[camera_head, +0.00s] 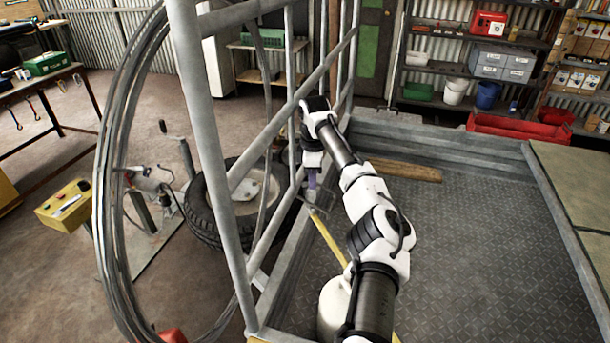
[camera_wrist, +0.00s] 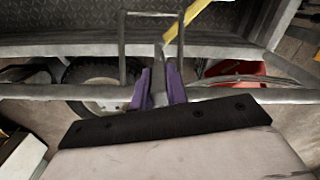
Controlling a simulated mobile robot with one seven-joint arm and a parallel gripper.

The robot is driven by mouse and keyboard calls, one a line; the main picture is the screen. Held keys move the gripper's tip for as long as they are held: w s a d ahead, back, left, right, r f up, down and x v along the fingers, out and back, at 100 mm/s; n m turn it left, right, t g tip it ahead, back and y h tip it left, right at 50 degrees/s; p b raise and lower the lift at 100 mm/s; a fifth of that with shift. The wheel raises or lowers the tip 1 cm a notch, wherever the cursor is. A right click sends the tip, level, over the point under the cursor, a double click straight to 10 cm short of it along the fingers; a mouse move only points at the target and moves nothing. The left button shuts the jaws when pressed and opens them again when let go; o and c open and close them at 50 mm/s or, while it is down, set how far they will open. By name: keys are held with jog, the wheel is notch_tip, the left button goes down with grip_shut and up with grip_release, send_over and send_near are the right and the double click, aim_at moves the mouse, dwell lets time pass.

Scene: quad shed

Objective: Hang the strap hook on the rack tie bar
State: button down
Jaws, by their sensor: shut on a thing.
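My gripper (camera_head: 312,183) has purple fingers, low beside the grey tube rack (camera_head: 207,140) at the trailer's side. In the wrist view the fingers (camera_wrist: 158,92) are shut on the strap hook (camera_wrist: 158,78), a small grey metal piece mostly hidden between them. The yellow strap (camera_head: 328,238) runs from there down into the trailer; in the wrist view the strap (camera_wrist: 192,22) leads up and right. A thin square metal loop (camera_wrist: 151,14) frames the hook.
The trailer bed (camera_head: 470,240) is mostly open, with a wooden plank (camera_head: 405,171) at its far end. A white cylinder (camera_head: 332,308) stands at the near left corner.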

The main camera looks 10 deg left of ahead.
jog(key=shift+d+f+b, duration=0.4)
jog(key=shift+f+b, duration=0.2)
jog(key=shift+f, duration=0.1)
jog(key=shift+d+f+b, duration=0.35)
jog(key=shift+f+b, duration=0.25)
jog(key=shift+f, duration=0.1)
jog(key=shift+w+d+r+p, duration=0.15)
jog(key=shift+d+p, duration=0.75)
jog(key=shift+d, duration=1.3)
jog(key=shift+f, duration=2)
jog(key=c, duration=1.3)
grip_release()
jog(key=shift+o, duration=0.5)
